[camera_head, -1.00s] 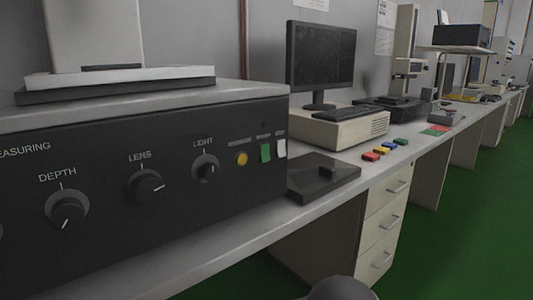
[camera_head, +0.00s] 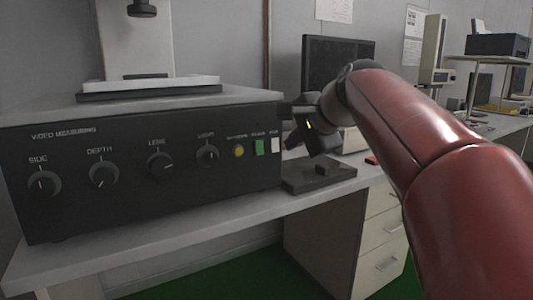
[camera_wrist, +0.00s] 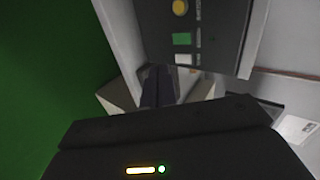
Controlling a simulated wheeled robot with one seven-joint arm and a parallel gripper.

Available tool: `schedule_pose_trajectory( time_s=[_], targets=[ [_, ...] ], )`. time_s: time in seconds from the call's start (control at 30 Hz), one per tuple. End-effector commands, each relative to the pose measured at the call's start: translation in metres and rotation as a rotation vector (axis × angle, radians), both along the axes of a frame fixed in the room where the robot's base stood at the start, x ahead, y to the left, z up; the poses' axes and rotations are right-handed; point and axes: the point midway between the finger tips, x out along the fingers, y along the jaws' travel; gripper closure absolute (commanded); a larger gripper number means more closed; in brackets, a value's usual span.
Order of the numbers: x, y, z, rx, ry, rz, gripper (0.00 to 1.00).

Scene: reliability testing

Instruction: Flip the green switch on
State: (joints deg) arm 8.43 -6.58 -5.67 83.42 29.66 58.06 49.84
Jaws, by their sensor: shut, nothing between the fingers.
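The green switch (camera_head: 260,147) is on the right end of the front panel of the black measuring unit (camera_head: 120,212). It sits between a round yellow button (camera_head: 239,151) and a white switch (camera_head: 275,145). In the wrist view the green switch (camera_wrist: 182,39) shows above the fingers, with the white switch (camera_wrist: 183,59) nearer to them. My gripper (camera_head: 292,142) is just right of the panel's right end, apart from the green switch. Its fingers (camera_wrist: 157,75) are shut and empty. Whether the green switch is on or off is too small to tell.
Knobs line the panel to the left of the button. A flat dark box (camera_head: 318,174) lies on the bench right of the unit, below my gripper. A monitor (camera_head: 326,58) stands behind my arm. The bench front (camera_head: 180,228) is clear.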

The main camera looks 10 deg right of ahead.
Motion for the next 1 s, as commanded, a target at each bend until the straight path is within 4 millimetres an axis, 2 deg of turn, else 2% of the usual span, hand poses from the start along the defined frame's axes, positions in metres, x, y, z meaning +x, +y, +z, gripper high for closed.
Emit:
schedule_pose_trajectory(
  time_s=[0.2,0.57,0.77,1.0],
  targets=[
    [0.009,-0.004,0.010,0.044,-0.009,-0.026,1.00],
    [0.013,-0.002,0.006,0.041,-0.009,-0.025,1.00],
    [0.037,0.006,-0.012,0.041,-0.006,-0.024,1.00],
    [0.078,0.020,-0.043,0.041,-0.005,-0.023,1.00]
  ],
)
